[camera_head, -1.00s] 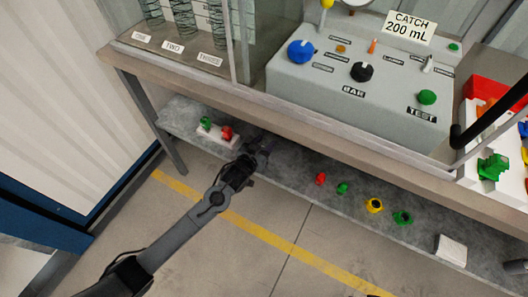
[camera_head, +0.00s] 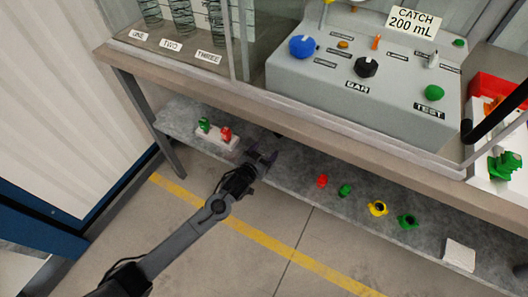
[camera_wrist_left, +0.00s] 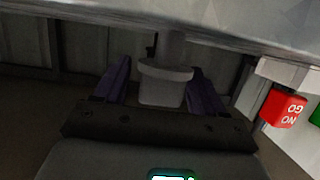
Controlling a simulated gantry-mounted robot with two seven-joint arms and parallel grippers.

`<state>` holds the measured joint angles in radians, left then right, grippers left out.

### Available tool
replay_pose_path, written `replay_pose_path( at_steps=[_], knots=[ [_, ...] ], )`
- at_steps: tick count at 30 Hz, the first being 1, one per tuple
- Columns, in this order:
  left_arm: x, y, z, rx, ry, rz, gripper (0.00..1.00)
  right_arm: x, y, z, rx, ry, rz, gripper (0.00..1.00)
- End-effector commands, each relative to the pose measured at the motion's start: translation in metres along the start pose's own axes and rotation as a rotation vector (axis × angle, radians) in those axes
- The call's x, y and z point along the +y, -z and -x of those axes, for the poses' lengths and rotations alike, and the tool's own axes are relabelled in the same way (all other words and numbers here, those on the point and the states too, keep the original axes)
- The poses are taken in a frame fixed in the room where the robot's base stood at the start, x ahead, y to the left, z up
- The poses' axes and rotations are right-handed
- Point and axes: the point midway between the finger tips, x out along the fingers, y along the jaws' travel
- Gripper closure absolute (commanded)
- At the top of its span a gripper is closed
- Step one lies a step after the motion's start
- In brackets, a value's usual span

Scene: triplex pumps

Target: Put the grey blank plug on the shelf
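The grey blank plug (camera_wrist_left: 165,84) shows in the left wrist view, with a wider rim and a narrower stem toward the shelf surface. It sits between the two fingers of my left gripper (camera_wrist_left: 160,88). I cannot tell whether both fingers press on it. In the head view my left gripper (camera_head: 264,160) is over the grey shelf (camera_head: 300,172) under the bench, right of a white block. The plug cannot be made out there. My right gripper is not in view.
The white block (camera_head: 213,136) carries a green and a red piece; its red piece (camera_wrist_left: 283,107) is close at right in the wrist view. Red (camera_head: 322,181), green, yellow (camera_head: 377,208) and green fittings lie right of the gripper. The bench top (camera_head: 330,125) overhangs the shelf.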

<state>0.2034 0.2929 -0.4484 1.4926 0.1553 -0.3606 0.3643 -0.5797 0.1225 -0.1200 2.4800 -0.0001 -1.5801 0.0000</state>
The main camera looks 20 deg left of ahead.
Motion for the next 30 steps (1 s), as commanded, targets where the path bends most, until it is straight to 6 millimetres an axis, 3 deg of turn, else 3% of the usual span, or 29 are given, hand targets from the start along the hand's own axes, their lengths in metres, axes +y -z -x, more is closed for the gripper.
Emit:
replay_pose_path(
  at_steps=[11, 30],
  knots=[
    [0.000, 0.004, 0.003, -0.001, -0.001, 0.000, 0.30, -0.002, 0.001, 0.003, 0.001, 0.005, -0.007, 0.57],
    [0.000, 0.005, 0.105, -0.002, -0.001, 0.000, 0.30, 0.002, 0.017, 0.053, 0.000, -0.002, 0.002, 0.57]
  ],
)
